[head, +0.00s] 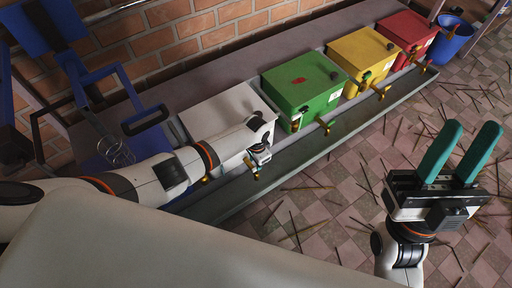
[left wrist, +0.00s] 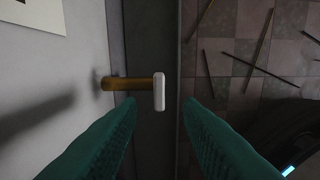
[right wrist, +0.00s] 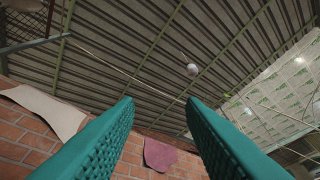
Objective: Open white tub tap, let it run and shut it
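The white tub (head: 225,112) stands at the left end of the row in the head view. Its brass tap (left wrist: 122,84) sticks out from the tub's wall in the left wrist view and ends in a white handle (left wrist: 159,92). The handle lies crosswise to the brass pipe. My left gripper (left wrist: 160,104) is open, with its teal fingertips on either side of the handle's line and no visible contact. In the head view my left arm hides part of the tub's front. My right gripper (head: 470,135) is open, empty and raised at the right, away from the tubs.
Green (head: 298,85), yellow (head: 362,58) and red (head: 407,32) tubs with brass taps stand along the same ledge. A grey trough (head: 300,155) runs below the taps. A blue bucket (head: 450,42) stands at the far right. Thin sticks litter the tiled floor.

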